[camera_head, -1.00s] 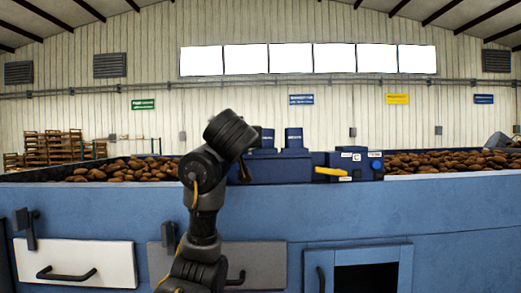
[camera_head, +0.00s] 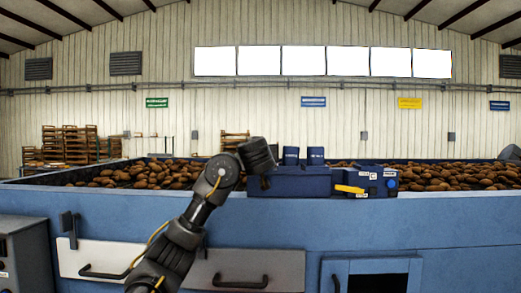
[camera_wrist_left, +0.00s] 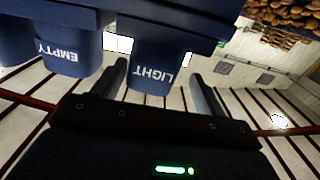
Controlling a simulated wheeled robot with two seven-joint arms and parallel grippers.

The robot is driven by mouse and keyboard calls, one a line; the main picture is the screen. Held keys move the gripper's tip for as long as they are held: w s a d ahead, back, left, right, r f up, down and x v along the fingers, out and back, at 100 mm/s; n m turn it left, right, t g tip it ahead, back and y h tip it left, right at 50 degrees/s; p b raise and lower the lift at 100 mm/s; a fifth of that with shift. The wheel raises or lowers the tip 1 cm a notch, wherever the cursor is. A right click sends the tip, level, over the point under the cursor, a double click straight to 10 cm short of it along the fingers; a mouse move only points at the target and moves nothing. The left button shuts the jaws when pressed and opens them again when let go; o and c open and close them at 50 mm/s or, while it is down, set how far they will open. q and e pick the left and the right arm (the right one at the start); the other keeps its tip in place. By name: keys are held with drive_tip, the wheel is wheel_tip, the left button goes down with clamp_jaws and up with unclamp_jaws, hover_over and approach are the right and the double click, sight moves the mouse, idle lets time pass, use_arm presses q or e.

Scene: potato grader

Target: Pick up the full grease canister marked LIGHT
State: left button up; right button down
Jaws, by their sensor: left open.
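In the left wrist view, a dark blue canister (camera_wrist_left: 155,50) with white LIGHT lettering appears upside down. It lies between the two fingers of my left gripper (camera_wrist_left: 160,85), which are apart; I cannot tell whether they touch it. A similar canister marked EMPTY (camera_wrist_left: 68,55) is to its left in that view. In the head view, my left gripper (camera_head: 265,182) is small and dark at the left end of a blue box (camera_head: 300,185). Two blue canisters (camera_head: 291,155) (camera_head: 316,155) stand on that box, their lettering unreadable. My right gripper is out of view.
Potato beds (camera_head: 135,174) lie behind the blue front wall (camera_head: 450,222). A yellow item (camera_head: 349,189) and a labelled control box (camera_head: 375,181) sit right of the canisters. Drawers (camera_head: 100,262) and a dark opening (camera_head: 378,280) are below. A grey cabinet (camera_head: 25,250) stands at left.

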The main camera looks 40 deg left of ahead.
use_arm(q)
drive_tip(key=shift+w+a+f, duration=0.15)
drive_tip(key=shift+w+a, duration=0.1)
drive_tip(key=shift+w, duration=0.2)
drive_tip(key=shift+w+a+f, duration=0.15)
drive_tip(key=shift+w+a, duration=0.1)
drive_tip(key=shift+w, duration=0.2)
drive_tip(key=shift+w+f, duration=0.1)
drive_tip(key=shift+w, duration=0.15)
drive_tip(key=shift+s+d, duration=0.2)
drive_tip(key=shift+d, duration=0.05)
drive_tip(key=shift+s+r, duration=0.1)
drive_tip(key=shift+r, duration=0.1)
drive_tip(key=shift+c, duration=1.2)
drive_tip(key=shift+a+f, duration=0.1)
drive_tip(key=c, duration=0.9)
drive_tip(key=shift+c, duration=0.3)
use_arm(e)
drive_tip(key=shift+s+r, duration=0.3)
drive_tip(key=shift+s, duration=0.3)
